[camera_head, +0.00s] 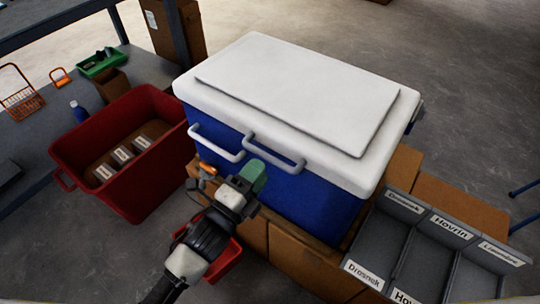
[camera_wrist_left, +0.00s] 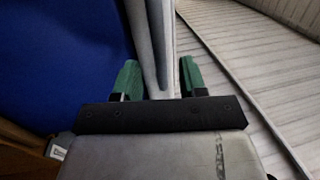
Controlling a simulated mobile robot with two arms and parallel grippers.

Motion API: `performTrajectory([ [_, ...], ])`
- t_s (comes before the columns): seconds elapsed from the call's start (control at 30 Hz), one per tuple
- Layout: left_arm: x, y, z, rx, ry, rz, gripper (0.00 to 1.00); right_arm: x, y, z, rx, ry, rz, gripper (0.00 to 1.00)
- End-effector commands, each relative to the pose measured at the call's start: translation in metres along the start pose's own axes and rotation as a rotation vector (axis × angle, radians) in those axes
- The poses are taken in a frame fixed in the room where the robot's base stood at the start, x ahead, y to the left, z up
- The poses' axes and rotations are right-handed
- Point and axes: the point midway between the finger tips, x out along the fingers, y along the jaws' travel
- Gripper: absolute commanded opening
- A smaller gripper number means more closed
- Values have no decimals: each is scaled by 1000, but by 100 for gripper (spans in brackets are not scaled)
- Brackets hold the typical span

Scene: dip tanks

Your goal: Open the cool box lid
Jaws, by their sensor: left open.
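The cool box (camera_head: 325,205) has a blue body and a thick white lid (camera_head: 300,85), which lies flat and closed on top. Two bar handles stick out at its front: a whitish one (camera_head: 217,153) and a greyer one (camera_head: 275,153) to its right. My left gripper (camera_head: 256,178), with green fingertips, is at the box front, just below the greyer handle. In the left wrist view its jaws (camera_wrist_left: 160,78) are open, with a pale bar between the fingers; the blue box wall (camera_wrist_left: 60,60) is at left. My right gripper is not in view.
The box stands on brown cartons (camera_head: 290,255). A red crate (camera_head: 120,195) holding labelled packs is at left, beside a grey bench (camera_head: 40,140). A smaller red bin (camera_head: 226,264) is below my arm. Labelled grey trays (camera_head: 425,262) stand at right. The floor behind is clear.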

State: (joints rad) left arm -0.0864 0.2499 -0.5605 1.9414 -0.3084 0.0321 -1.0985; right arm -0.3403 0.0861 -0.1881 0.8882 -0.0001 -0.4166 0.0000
Motion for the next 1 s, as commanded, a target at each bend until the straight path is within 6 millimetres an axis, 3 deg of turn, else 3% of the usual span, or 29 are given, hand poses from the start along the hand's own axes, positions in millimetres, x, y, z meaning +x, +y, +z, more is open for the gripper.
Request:
performTrajectory([
  [0.1, 23, -1, 0, -1, 0, -2, 42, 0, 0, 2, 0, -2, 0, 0],
  [0.3, 45, 0, 0, -2, -1, 0, 42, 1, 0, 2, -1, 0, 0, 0],
  [0.67, 50, 1, 0, -3, -1, 2, 42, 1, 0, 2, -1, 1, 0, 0],
  [0.93, 50, 1, 0, -2, -1, 2, 2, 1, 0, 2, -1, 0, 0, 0],
  [1.0, 50, 1, 0, -2, -1, 2, 0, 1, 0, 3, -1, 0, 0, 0],
])
